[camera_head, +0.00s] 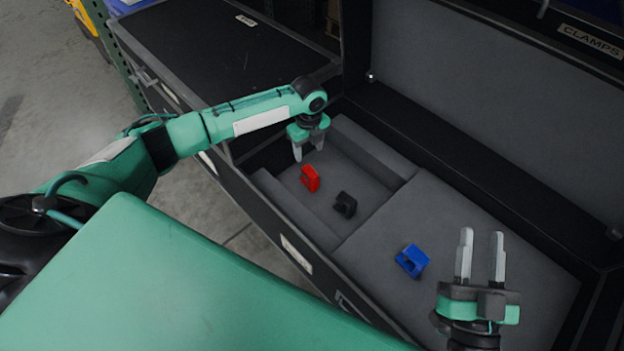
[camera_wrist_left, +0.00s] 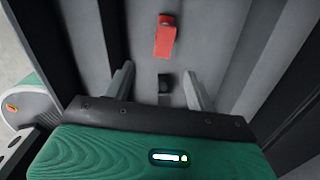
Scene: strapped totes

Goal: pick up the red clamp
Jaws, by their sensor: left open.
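The red clamp (camera_head: 310,178) lies on the grey floor of a recessed compartment in the open black case. In the left wrist view the red clamp (camera_wrist_left: 165,38) shows ahead of the fingers, near the top middle. My left gripper (camera_head: 309,153) is open and empty above the compartment, a little behind the red clamp in the head view. The fingers (camera_wrist_left: 160,80) are apart, and a black clamp (camera_wrist_left: 165,84) shows between them. My right gripper (camera_head: 482,238) is open and empty at the lower right, with its fingers pointing up the picture.
The black clamp (camera_head: 345,204) lies just right of the red clamp in the same compartment. A blue clamp (camera_head: 412,261) lies on the raised grey foam to the right. The case's walls and foam steps (camera_head: 375,148) border the compartment. A closed black case (camera_head: 225,50) stands at upper left.

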